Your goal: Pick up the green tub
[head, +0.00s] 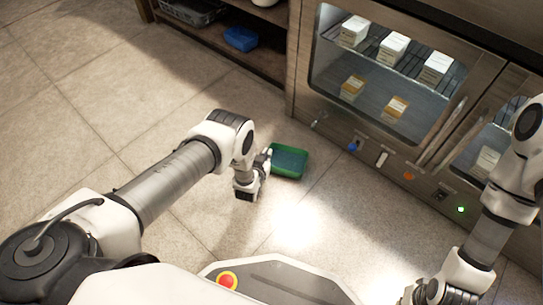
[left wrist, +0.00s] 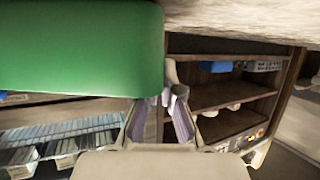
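The green tub (head: 289,162) is a rectangular open container with a dark interior, in the middle of the head view. In the left wrist view its green side (left wrist: 80,45) fills the upper left, very close to the camera. My left gripper (head: 266,161) is at the tub's left end. In the left wrist view its fingers (left wrist: 163,105) are close together at the tub's edge, with one fingertip beside the end wall and the other partly hidden by the tub. It appears shut on that wall. My right gripper (head: 412,296) is at the bottom right, partly cut off and empty-looking.
A shelf unit (head: 270,58) at the top holds a blue container (head: 241,38) and a grey basket (head: 190,11). The tiled floor (head: 85,95) to the left is clear.

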